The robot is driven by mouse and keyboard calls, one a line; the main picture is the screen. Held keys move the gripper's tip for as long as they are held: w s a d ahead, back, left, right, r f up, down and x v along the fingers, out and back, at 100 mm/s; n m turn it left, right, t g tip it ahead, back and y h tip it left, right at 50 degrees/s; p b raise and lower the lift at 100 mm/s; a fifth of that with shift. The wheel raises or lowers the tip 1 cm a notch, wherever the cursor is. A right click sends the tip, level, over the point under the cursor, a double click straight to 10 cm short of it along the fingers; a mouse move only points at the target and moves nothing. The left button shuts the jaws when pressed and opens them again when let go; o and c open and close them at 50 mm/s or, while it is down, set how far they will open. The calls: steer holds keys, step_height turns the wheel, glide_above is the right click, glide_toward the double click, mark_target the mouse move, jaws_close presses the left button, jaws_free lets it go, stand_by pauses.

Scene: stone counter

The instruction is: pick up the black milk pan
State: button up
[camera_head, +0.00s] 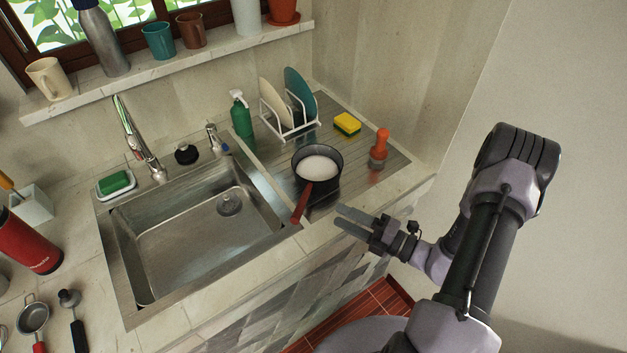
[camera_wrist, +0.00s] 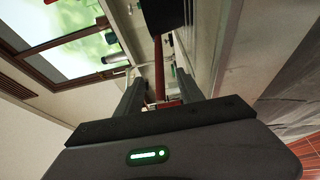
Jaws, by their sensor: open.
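The black milk pan (camera_head: 335,186) stands upright on the ribbed metal drainboard right of the sink. Its inside looks white, and its red handle (camera_head: 302,202) points toward the counter's front edge. My gripper (camera_head: 338,216) is open and empty, just in front of the pan and to the right of the handle in the head view. In the wrist view, the red handle (camera_wrist: 158,68) shows between my two open fingers (camera_wrist: 160,78), beyond them, with the dark pan (camera_wrist: 163,14) at the top edge. I see no contact with the handle.
A green soap bottle (camera_head: 241,118) stands behind left. The empty sink (camera_head: 190,235) lies left. The front counter edge is clear.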

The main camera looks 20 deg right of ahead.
mark_target(305, 193)
steer(key=b+x, duration=0.1)
steer(key=x, duration=0.5)
steer(key=shift+w+a, duration=0.1)
steer(key=shift+a, duration=0.05)
steer(key=b+x, duration=0.1)
steer(key=x, duration=0.2)
steer(key=b+x, duration=0.1)
steer(key=x, duration=0.2)
steer(key=shift+w+d, duration=0.2)
steer(key=shift+d, duration=0.1)
jaws_close()
steer(key=shift+r, duration=0.1)
stand_by(0.3)
